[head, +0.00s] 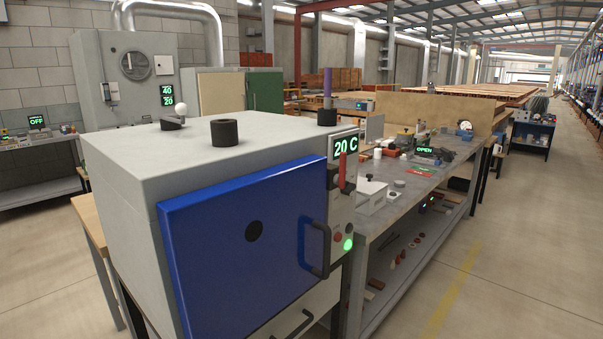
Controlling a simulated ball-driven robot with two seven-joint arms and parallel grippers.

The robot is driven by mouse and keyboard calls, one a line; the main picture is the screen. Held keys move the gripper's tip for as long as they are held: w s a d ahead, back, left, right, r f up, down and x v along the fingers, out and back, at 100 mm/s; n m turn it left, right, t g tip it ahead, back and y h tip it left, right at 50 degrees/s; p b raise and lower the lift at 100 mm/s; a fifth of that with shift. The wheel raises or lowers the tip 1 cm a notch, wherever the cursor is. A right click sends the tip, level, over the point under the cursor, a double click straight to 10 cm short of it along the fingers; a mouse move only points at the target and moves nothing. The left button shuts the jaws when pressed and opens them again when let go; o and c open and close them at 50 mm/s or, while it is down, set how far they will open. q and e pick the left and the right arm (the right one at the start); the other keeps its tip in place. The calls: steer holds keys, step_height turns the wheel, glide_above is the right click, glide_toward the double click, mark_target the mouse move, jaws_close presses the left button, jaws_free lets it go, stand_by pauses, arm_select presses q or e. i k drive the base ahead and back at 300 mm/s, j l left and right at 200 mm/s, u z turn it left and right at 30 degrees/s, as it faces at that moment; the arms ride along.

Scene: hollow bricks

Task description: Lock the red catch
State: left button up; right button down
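The red catch (342,171) is a narrow red lever. It points upward on the right side of the front of a grey oven-like cabinet (115,195), beside the upper right corner of its blue door (215,255). The blue door lies against or close to the front; I cannot tell if it is fully closed. A dark handle (314,250) stands on the door's right side, below the catch. A display (345,147) above the catch reads 20 C. A green light (348,244) glows below it. Neither of my grippers is in view.
A grey workbench (385,212) with many small items and an OPEN display (424,151) stands right of the cabinet. Black cylinders (230,132) and a white-knobbed lever (174,116) sit on the cabinet top. The floor (520,260) at the right is clear.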

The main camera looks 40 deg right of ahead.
mark_target(339, 179)
steer(key=z, duration=1.35)
